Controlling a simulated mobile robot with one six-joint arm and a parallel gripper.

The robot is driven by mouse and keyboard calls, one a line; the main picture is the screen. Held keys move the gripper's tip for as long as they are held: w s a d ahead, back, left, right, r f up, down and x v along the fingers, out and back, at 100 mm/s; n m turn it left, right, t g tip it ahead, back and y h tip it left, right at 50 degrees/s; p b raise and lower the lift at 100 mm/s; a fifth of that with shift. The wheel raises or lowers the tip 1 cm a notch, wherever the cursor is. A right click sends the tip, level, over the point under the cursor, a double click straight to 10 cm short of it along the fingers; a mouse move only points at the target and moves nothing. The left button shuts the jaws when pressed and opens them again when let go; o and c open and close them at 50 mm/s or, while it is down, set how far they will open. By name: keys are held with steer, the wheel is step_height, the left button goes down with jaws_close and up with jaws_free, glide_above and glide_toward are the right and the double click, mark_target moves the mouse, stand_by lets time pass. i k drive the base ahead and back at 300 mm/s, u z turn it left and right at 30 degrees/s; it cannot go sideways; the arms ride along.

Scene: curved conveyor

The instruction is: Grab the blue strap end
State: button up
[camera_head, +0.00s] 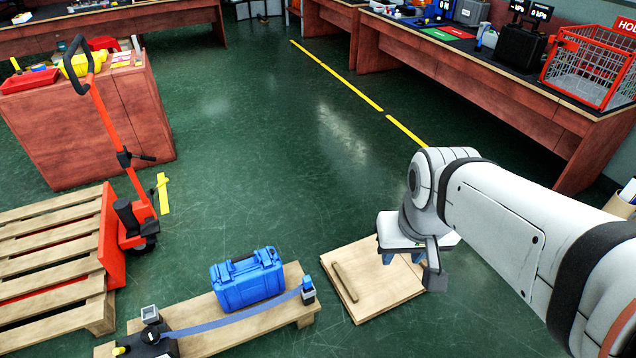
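A flat blue strap (235,321) lies along a low wooden bench. It runs from a black device (158,338) at the lower left to a small dark and blue end piece (308,291) at the bench's right end. A blue hard case (247,279) stands on the bench just behind the strap. My gripper (402,259) is to the right of the strap end, above a square wooden board, and apart from the strap.
The wooden board (362,303) with a wooden bar lies right of the bench (222,340). A pallet (50,245) and a red pallet jack (122,180) stand at left. A workbench (480,90) with a red basket (590,65) stands at right. The middle floor is clear.

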mark_target(308, 288)
steer(key=z, duration=0.1)
steer(key=i, duration=0.9)
steer(key=u, duration=0.35)
